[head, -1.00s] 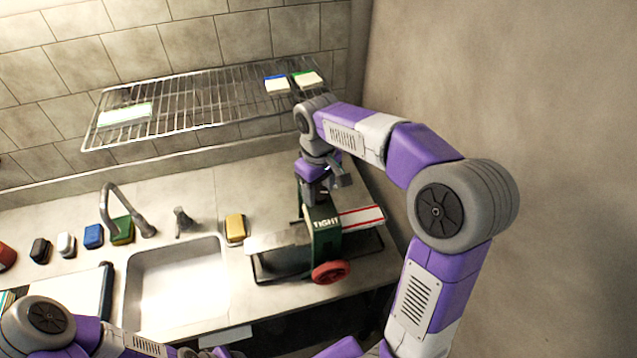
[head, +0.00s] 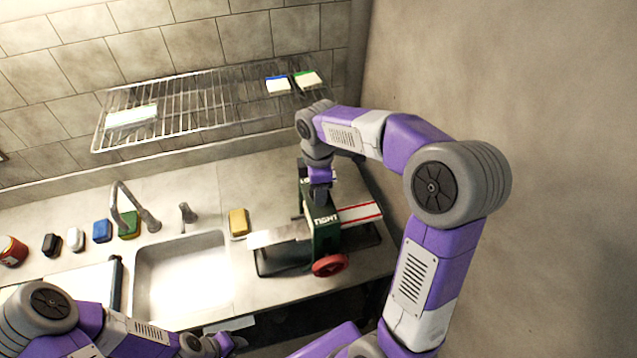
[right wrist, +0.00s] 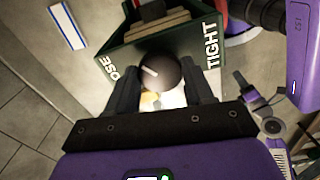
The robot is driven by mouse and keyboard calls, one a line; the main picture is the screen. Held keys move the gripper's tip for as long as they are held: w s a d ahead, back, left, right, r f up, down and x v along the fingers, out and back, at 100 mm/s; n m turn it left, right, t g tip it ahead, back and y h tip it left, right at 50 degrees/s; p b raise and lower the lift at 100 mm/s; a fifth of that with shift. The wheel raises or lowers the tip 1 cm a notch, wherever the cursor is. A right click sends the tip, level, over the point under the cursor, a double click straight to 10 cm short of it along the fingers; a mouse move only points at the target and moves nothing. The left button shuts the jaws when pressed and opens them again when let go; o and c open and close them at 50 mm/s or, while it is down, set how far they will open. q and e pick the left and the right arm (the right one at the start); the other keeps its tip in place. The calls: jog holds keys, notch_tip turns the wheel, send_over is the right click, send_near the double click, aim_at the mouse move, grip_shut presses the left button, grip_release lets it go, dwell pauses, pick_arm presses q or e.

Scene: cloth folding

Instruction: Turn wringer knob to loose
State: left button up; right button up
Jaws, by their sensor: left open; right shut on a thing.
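The wringer (head: 326,238) is a dark green frame with a "TIGHT" label, standing on the counter right of the sink. Its round dark knob (right wrist: 158,73) shows in the right wrist view between the "LOOSE" label, partly covered, and the "TIGHT" label. The knob's white mark points up and left, toward the loose side. My right gripper (head: 320,204) is over the wringer top; in the right wrist view its fingers (right wrist: 161,88) are shut on the knob, one on each side. My left gripper (head: 228,344) is open and empty at the bottom edge, low in front of the sink.
A red wheel (head: 331,265) is on the wringer's front, and a red-striped white board (head: 360,212) sticks out right. The sink (head: 182,275), faucet (head: 135,205) and yellow sponge (head: 238,222) are to the left. A wire rack (head: 195,103) hangs above. A wall closes the right side.

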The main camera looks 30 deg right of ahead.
jog(key=n+p, duration=0.2)
jog(key=n, duration=0.3)
jog(key=shift+r+n, duration=0.1)
jog(key=shift+n, duration=0.2)
jog(key=n+p, duration=0.2)
jog(key=n, duration=0.2)
jog(key=shift+n+p, duration=0.3)
jog(key=shift+n, duration=0.4)
jog(key=o, duration=1)
notch_tip(320, 180, up, 7)
jog(key=shift+r, duration=0.2)
